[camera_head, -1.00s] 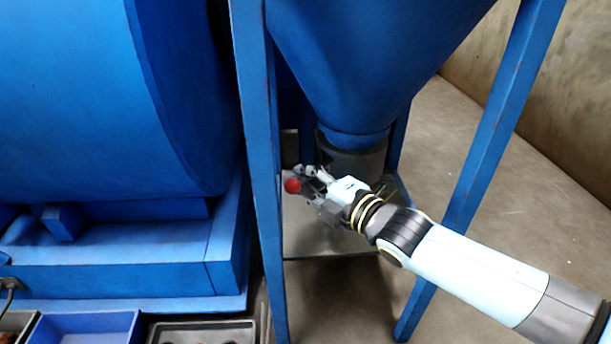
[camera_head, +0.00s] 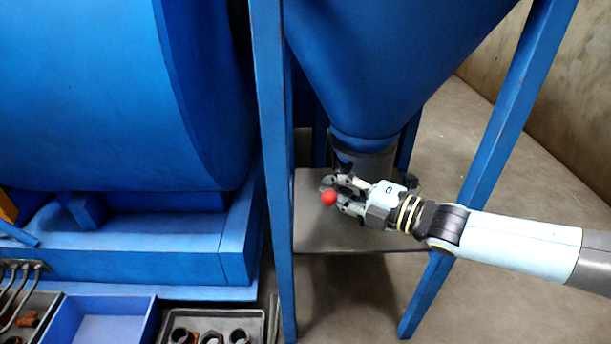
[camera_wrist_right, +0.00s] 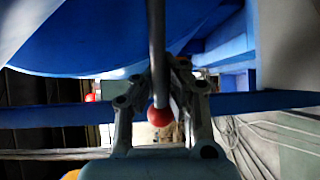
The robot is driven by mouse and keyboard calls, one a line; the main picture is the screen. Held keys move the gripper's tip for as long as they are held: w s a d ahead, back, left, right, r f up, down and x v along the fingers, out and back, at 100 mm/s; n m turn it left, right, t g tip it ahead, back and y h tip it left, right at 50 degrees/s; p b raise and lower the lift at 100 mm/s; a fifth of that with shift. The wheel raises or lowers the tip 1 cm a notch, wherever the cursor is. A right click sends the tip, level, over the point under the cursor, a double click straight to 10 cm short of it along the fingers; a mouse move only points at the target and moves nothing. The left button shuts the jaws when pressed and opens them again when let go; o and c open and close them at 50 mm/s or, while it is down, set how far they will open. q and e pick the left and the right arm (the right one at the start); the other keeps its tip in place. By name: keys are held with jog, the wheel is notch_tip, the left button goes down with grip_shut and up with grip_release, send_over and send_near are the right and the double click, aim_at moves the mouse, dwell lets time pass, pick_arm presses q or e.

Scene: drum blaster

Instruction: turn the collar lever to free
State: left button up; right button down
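The collar lever is a grey rod (camera_wrist_right: 157,45) with a red ball knob (camera_head: 329,198) at its end. It is at the dark collar (camera_head: 367,162) under the blue hopper. In the right wrist view the rod comes down from the top and ends in the red knob (camera_wrist_right: 159,116). My right gripper (camera_head: 337,193) is at the lever, its fingers closed in on both sides of the rod near the knob. The fingers partly hide where the lever meets the collar. My left gripper is not in view.
Blue frame legs stand left (camera_head: 272,150) and right (camera_head: 490,160) of the collar. A grey plate (camera_head: 320,235) lies below. A big blue drum (camera_head: 90,100) fills the left. A blue bin (camera_head: 105,318) and a grey tray (camera_head: 258,318) with dark rings are at lower left.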

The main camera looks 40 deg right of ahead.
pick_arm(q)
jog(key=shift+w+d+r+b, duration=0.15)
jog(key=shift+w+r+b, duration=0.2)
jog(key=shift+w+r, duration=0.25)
pick_arm(e)
jog(key=shift+s+d+n+g+y, duration=0.2)
jog(key=shift+s+n+y, duration=0.15)
jog(key=shift+s+y, duration=0.15)
jog(key=shift+s+d+n+g+y, duration=0.1)
jog(key=shift+s+d+n+y, duration=0.05)
jog(key=shift+s+n+y, duration=0.3)
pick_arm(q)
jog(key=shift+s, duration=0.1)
pick_arm(e)
jog(key=shift+w, duration=0.1)
jog(key=c, duration=1.3)
grip_release()
jog(key=shift+c, duration=0.2)
jog(key=shift+r, duration=0.1)
